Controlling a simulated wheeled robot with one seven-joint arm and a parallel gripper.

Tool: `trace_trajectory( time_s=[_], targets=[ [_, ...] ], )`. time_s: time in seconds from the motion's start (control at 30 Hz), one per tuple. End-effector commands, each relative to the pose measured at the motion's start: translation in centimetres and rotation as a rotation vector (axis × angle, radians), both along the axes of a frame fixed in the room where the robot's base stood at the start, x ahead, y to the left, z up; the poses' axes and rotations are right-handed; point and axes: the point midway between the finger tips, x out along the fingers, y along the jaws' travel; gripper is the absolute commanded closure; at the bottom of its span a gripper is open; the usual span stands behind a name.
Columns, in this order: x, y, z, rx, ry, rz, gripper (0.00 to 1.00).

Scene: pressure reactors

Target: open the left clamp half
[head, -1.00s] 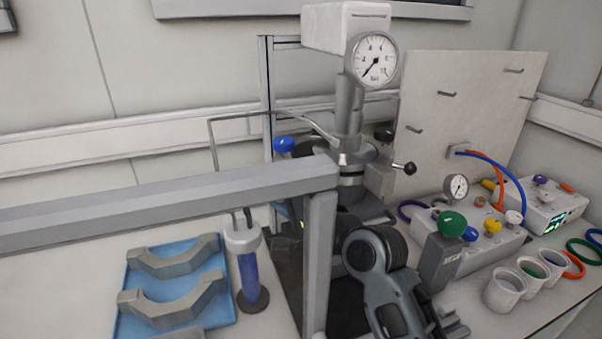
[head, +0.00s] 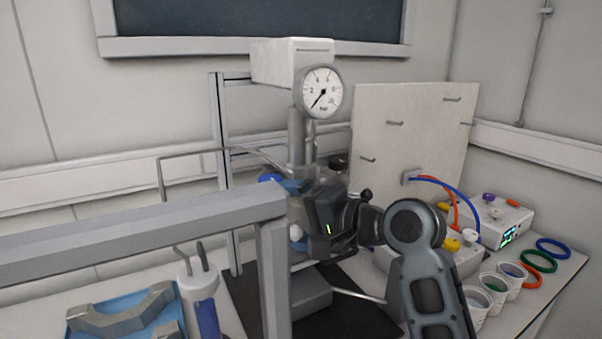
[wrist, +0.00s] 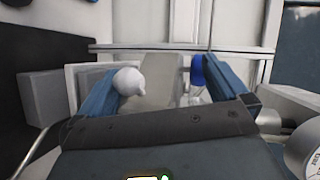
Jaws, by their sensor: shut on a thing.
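The reactor stands at the middle of the head view, with a round pressure gauge (head: 321,92) on its column. My gripper (head: 290,216) is at the reactor head, reaching in from the right, with one blue finger above the other. In the wrist view my gripper (wrist: 160,78) has its two blue fingers well apart, on either side of a pale grey block (wrist: 160,80) that seems to be the left clamp half. A white knob (wrist: 128,82) is by the left finger and a blue knob (wrist: 197,70) by the right one. The exact contact is hidden.
A grey frame bar (head: 140,222) crosses the left foreground. White cups (head: 495,285), coloured rings (head: 552,247) and a control box (head: 497,218) are at the right.

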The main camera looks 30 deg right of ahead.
Motion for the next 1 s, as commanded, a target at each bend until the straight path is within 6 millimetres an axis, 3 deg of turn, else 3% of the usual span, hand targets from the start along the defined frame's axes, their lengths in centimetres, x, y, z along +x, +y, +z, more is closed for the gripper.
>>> trace_trajectory(
  time_s=[0.03,0.3,0.33,0.63,1.0],
  targets=[
    [-1.5,-1.7,9.9,-0.011,-0.246,-0.076,0.23],
    [-1.5,-1.7,10.0,-0.008,-0.244,-0.074,0.24],
    [-0.3,-0.9,1.4,-0.004,-0.001,-0.007,0.24],
    [-1.3,-1.7,1.3,-0.006,0.000,-0.006,0.24],
    [-3.0,-3.2,1.2,-0.007,-0.001,-0.004,0.39]
  ],
)
